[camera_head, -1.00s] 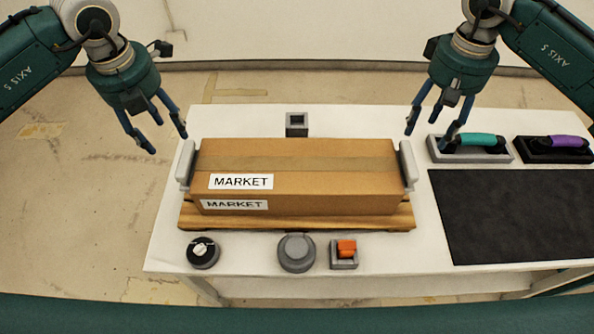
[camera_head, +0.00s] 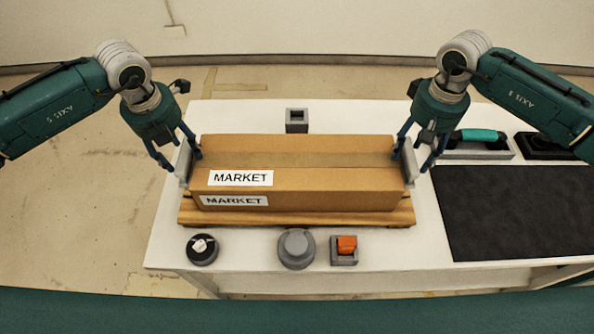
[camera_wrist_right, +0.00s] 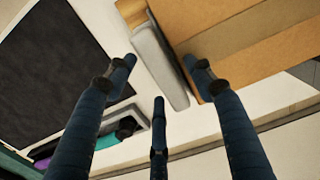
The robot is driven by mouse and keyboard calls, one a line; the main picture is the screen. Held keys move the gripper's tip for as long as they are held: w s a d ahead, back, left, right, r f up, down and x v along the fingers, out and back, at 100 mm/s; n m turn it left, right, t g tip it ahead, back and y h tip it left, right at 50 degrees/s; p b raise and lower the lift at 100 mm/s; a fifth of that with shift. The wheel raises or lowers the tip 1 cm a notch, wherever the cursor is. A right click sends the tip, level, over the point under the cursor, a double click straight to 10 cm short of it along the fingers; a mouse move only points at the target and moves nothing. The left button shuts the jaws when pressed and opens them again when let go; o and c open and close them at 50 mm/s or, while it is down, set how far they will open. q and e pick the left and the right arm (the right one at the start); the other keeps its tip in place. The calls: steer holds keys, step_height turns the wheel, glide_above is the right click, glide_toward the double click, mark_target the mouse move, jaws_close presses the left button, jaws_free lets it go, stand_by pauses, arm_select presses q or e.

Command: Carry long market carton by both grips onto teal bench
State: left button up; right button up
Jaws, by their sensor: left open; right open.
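The long brown carton (camera_head: 300,185) with MARKET labels lies on a wooden pallet (camera_head: 300,219) on the white table. It has a grey grip at each end, the left grip (camera_head: 184,162) and the right grip (camera_head: 409,165). My left gripper (camera_head: 183,161) is open, with its fingers around the left grip. My right gripper (camera_head: 410,163) is open at the right grip. In the right wrist view the right grip (camera_wrist_right: 160,68) lies between the spread fingers, and the carton (camera_wrist_right: 235,40) is beside it. The teal strip (camera_head: 300,314) along the bottom edge may be the teal bench.
A black mat (camera_head: 515,212) covers the table's right side. Behind it are a teal-handled tool (camera_head: 478,136) and a partly hidden dark block (camera_head: 540,146). A grey socket (camera_head: 297,121) stands behind the carton. A black knob (camera_head: 202,249), grey button (camera_head: 296,249) and orange switch (camera_head: 346,247) stand in front.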

arm_select(q)
jaws_close()
arm_select(e)
jaws_close()
arm_select(q)
steer(key=shift+w+r, duration=0.1)
steer(key=shift+r, duration=0.1)
arm_select(e)
steer(key=shift+w+r, duration=0.1)
steer(key=shift+r, duration=0.1)
